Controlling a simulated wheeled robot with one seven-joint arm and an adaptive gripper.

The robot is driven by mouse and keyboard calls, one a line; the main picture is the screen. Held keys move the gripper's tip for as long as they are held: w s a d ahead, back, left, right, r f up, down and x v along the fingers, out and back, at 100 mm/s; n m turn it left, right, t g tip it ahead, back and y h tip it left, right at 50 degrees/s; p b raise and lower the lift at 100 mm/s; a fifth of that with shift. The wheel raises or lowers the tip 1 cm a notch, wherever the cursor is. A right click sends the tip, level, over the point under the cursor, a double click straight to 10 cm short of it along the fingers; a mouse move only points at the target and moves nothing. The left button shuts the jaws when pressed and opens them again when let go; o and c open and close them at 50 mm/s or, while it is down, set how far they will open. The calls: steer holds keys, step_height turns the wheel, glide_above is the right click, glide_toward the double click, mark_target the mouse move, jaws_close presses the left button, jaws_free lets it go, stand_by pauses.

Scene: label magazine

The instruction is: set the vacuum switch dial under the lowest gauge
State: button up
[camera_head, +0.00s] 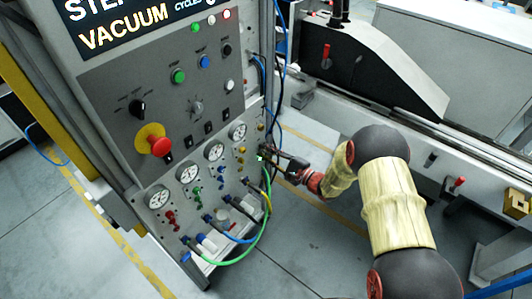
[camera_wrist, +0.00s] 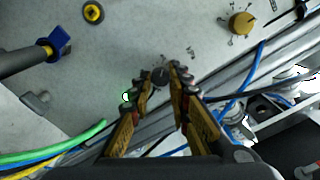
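Several round white gauges run diagonally across the panel in the head view; the lowest in the picture (camera_head: 157,197) has red fittings (camera_head: 171,216) below it. The gauge highest and furthest right (camera_head: 238,131) has yellow fittings below it. Needle readings are too small to read. My gripper (camera_head: 268,158) is at the panel's right edge, near that upper-right gauge. In the wrist view its fingertips (camera_wrist: 161,72) are apart, on either side of a small dark dial (camera_wrist: 160,77) with markings beside it. I cannot tell whether they touch it. A yellow dial (camera_wrist: 241,23) with marks around it lies to the right.
Green and blue hoses (camera_head: 268,205) hang in front of the lower panel. A red emergency button (camera_head: 158,146) sits higher up. In the wrist view, a blue fitting (camera_wrist: 60,42) and a yellow ring (camera_wrist: 93,13) are at left; cables run close on the right.

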steer(key=o, duration=0.5)
steer(key=shift+c, duration=0.2)
steer(key=v, duration=1.2)
